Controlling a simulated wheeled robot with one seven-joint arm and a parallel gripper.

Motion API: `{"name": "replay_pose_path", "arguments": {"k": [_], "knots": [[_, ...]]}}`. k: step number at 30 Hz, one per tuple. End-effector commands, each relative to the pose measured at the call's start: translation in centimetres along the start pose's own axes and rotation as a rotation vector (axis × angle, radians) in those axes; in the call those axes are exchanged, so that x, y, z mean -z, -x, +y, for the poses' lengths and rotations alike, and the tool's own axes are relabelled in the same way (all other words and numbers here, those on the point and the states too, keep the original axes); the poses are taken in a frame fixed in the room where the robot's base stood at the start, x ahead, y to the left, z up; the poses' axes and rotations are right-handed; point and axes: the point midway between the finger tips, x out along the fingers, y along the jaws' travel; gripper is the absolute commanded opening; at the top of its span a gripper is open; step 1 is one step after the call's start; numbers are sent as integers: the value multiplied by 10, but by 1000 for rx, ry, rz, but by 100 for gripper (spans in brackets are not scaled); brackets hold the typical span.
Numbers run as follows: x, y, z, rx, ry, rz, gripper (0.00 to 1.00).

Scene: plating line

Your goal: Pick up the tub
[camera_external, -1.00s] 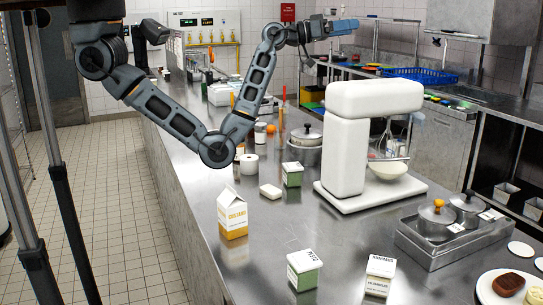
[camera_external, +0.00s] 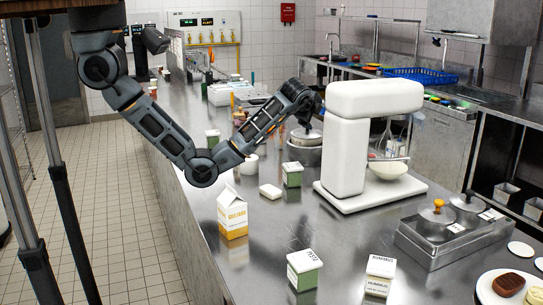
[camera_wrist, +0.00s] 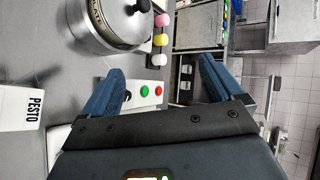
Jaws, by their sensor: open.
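Several small white tubs with green or pale sides stand on the steel counter in the external view: one tub (camera_external: 292,175) near the middle, one tub (camera_external: 304,271) marked PESTO at the front, one tub (camera_external: 380,276) marked HUMMUS, and a farther tub (camera_external: 213,138). A tub (camera_wrist: 18,108) marked PESTO is at the left edge of the wrist view, outside my jaws; I cannot tell for certain which one it is. My gripper (camera_wrist: 162,72) is open, with nothing between its blue fingers. In the external view the mixer's head hides it.
A white stand mixer (camera_external: 348,150) stands right beside my forearm. A lidded pot (camera_external: 305,155) is under my wrist and also shows in the wrist view (camera_wrist: 92,32). A custard carton (camera_external: 232,216) and a white block (camera_external: 270,191) stand left.

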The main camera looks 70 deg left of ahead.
Motion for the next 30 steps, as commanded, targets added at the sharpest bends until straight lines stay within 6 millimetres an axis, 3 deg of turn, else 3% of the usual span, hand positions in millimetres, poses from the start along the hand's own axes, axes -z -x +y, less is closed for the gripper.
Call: {"name": "replay_pose_path", "arguments": {"k": [1, 6, 8, 10, 18, 30], "knots": [[-8, -8, 25, -25, -139, -114, 94], [-40, -4, 86, -115, -593, -516, 94], [-40, 6, 104, -145, -738, -641, 94], [-28, 19, 123, -165, -895, -750, 94], [3, 40, 148, -173, -1119, -870, 94], [10, 20, 182, -175, -1129, -872, 94]]}}
